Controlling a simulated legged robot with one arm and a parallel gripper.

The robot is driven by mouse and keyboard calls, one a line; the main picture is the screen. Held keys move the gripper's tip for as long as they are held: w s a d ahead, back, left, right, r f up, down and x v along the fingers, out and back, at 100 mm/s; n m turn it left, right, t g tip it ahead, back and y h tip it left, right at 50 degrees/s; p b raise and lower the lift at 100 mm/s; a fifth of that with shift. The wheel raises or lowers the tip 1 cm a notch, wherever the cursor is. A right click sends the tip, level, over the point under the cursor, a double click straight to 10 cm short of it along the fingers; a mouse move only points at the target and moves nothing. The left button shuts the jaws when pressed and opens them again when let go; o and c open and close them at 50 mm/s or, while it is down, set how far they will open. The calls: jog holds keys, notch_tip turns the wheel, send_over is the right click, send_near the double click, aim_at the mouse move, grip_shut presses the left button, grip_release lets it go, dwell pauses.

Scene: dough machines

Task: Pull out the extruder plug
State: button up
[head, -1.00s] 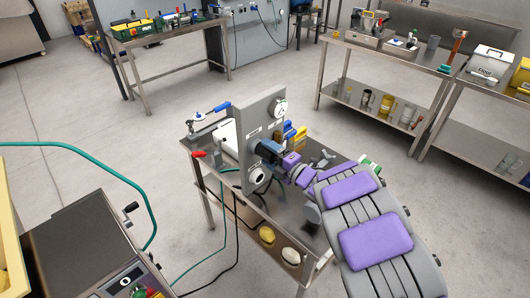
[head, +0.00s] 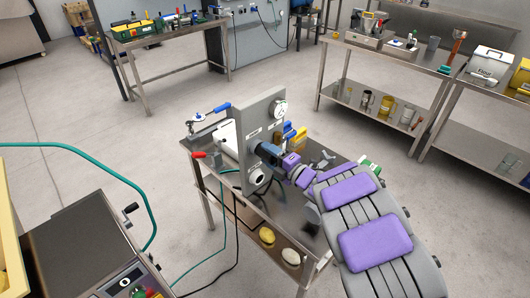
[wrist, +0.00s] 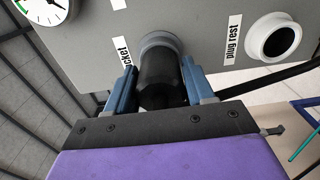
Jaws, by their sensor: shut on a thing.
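The extruder plug (wrist: 161,82) is a thick black cylinder in the wrist view. Its far end meets the grey socket ring (wrist: 160,42) on the grey panel; how deep it sits I cannot tell. My gripper (wrist: 160,88) has blue fingers on both sides of the plug and is shut on it. In the head view my gripper (head: 268,152) is at the front face of the upright panel (head: 262,108), and the plug is mostly hidden there. The "plug rest" (wrist: 273,38) is a white-rimmed round hole to the right of the socket; it also shows in the head view (head: 257,180).
The panel stands on a metal table (head: 228,195) with a lower shelf. A gauge (head: 280,108) is on its upper corner. A dark cable hangs below the panel, and a green hose (head: 130,185) arches at left.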

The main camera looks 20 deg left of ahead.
aim_at(276, 160)
jog(key=c, duration=0.5)
jog(key=shift+s+d, duration=0.2)
jog(key=shift+d, duration=0.35)
jog(key=shift+c, duration=0.2)
jog(key=shift+b+v, duration=0.35)
jog(key=shift+v, duration=0.65)
jog(key=b+v, duration=0.1)
jog(key=v, duration=0.5)
dwell(0.3)
jog(key=shift+d, duration=0.1)
